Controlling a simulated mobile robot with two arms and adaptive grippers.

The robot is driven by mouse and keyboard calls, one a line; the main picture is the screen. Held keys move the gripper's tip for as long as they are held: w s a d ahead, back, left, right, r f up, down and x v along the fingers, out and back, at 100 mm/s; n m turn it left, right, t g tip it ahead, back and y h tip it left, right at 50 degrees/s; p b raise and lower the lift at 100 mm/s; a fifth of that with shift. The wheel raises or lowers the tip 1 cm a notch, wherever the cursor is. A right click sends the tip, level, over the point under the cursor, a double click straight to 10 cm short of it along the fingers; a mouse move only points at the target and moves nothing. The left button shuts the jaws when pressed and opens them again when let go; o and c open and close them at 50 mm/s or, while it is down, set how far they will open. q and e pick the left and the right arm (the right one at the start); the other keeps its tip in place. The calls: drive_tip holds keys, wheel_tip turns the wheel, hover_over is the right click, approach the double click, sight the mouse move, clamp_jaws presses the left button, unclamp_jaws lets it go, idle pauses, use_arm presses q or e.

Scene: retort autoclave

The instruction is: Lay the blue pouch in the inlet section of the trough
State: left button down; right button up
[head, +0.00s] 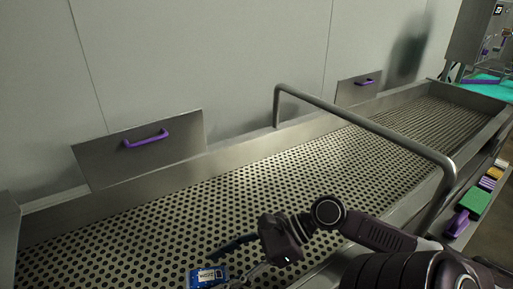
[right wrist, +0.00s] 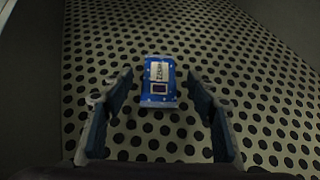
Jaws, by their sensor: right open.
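The blue pouch (head: 208,276) with a white label lies on the perforated floor of the metal trough (head: 150,225), in the near left section, at the bottom of the head view. In the right wrist view the pouch (right wrist: 159,83) lies flat just beyond the fingertips, between their lines. My right gripper (head: 228,262) is open and empty beside the pouch. Its two fingers (right wrist: 155,100) stand wide apart on either side in the wrist view. I see no finger touching the pouch. My left gripper is not in view.
A grey bar (head: 365,124) arches across the trough, dividing it into a near left and a far right section. Two panels with purple handles (head: 147,138) stand along the back wall. A green-and-purple item (head: 470,208) lies on a ledge at right. The trough floor is otherwise clear.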

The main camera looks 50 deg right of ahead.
drive_tip(key=b+v, duration=0.1)
drive_tip(key=v, duration=0.8)
drive_tip(key=shift+s+d+r, duration=0.2)
drive_tip(key=shift+d, duration=0.1)
